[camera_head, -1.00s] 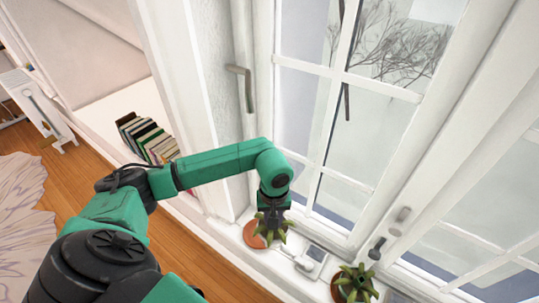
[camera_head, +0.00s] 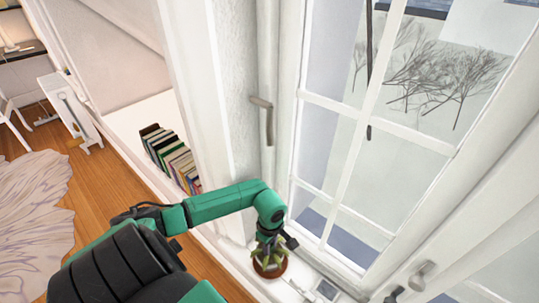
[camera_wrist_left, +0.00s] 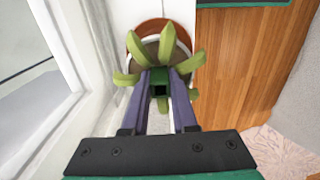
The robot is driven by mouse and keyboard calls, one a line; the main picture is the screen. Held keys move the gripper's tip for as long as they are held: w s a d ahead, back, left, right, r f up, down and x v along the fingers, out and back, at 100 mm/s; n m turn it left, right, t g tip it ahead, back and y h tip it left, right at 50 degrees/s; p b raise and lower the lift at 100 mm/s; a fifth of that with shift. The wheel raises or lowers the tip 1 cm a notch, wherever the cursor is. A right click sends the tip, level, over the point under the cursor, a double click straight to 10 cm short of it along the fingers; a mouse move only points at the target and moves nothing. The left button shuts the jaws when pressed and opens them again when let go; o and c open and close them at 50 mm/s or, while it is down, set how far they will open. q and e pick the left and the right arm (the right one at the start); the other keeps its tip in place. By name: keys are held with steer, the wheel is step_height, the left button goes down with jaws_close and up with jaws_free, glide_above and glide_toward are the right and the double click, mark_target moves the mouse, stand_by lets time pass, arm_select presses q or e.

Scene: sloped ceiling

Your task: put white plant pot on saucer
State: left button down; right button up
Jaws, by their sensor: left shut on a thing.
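My left gripper (camera_head: 268,245) points down at the window sill and is shut among the leaves of a green potted plant (camera_head: 262,256). In the left wrist view the fingertips (camera_wrist_left: 160,88) close in the middle of the plant (camera_wrist_left: 168,42), whose leaves spread around them. The pot is mostly hidden by leaves and fingers; only a little pale rim shows. A terracotta saucer (camera_head: 272,273) shows under the plant, and its edge (camera_wrist_left: 147,26) also shows in the left wrist view. I cannot tell whether the pot touches the saucer. My right gripper is not in view.
A small white device (camera_head: 328,290) sits on the sill just right of the plant. The window frame and glass (camera_head: 345,150) rise close behind. A row of books (camera_head: 172,158) stands on the ledge at the left. Window handles (camera_head: 262,115) stick out from the frames.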

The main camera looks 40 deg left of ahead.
arm_select(q)
steer(key=shift+w, duration=0.1)
steer(key=c, duration=0.7)
jaws_free()
step_height(320, 180, up, 8)
steer(key=p, duration=0.5)
steer(key=shift+f, duration=0.2)
